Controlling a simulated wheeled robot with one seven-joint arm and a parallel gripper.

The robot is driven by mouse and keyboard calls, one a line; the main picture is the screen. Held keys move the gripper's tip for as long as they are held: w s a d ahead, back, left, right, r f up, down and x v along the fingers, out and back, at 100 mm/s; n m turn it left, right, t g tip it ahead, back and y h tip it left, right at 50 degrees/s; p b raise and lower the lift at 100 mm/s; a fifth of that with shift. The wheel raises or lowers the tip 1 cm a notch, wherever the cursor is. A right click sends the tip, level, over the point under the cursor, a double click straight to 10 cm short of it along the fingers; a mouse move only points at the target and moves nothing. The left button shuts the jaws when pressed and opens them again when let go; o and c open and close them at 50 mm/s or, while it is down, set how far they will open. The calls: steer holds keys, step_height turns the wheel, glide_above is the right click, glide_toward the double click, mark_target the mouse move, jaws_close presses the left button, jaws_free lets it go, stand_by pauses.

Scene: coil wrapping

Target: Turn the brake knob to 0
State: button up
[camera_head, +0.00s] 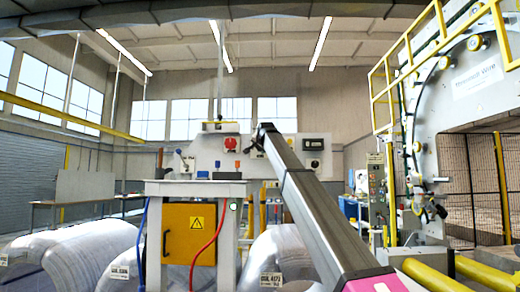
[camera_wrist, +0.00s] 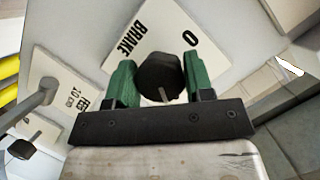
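The brake knob (camera_wrist: 160,77) is a dark, faceted knob on a pale panel in the wrist view. A light line on it points down in the picture, away from the 0. A white plate (camera_wrist: 150,40) behind it reads BRAKE and 0, with the 0 above right of the knob. In the head view my gripper (camera_head: 258,140) is small and dark at the control panel (camera_head: 285,150); the knob cannot be made out there.
In the wrist view a second label (camera_wrist: 62,90) and a grey lever (camera_wrist: 35,103) are at the left. In the head view a white table (camera_head: 180,187) stands before the panel, with wrapped coils (camera_head: 95,260) below and a large ring machine (camera_head: 450,100) at right.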

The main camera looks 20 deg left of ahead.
steer(key=c, duration=0.4)
steer(key=shift+o, duration=0.2)
steer(key=shift+n+h, duration=0.3)
steer(key=n+h, duration=0.2)
steer(key=n, duration=0.1)
steer(key=shift+n, duration=0.4)
steer(key=n+t+h, duration=0.1)
steer(key=n+h, duration=0.1)
steer(key=n, duration=0.1)
steer(key=shift+f+n+h, duration=0.1)
steer(key=shift+n+h, duration=0.3)
steer(key=n+t+h, duration=0.1)
steer(key=n+h, duration=0.1)
steer(key=n, duration=0.2)
steer(key=shift+n, duration=0.3)
steer(key=n+t+h, duration=0.1)
steer(key=n+t, duration=0.1)
steer(key=n, duration=0.2)
steer(key=shift+n, duration=0.4)
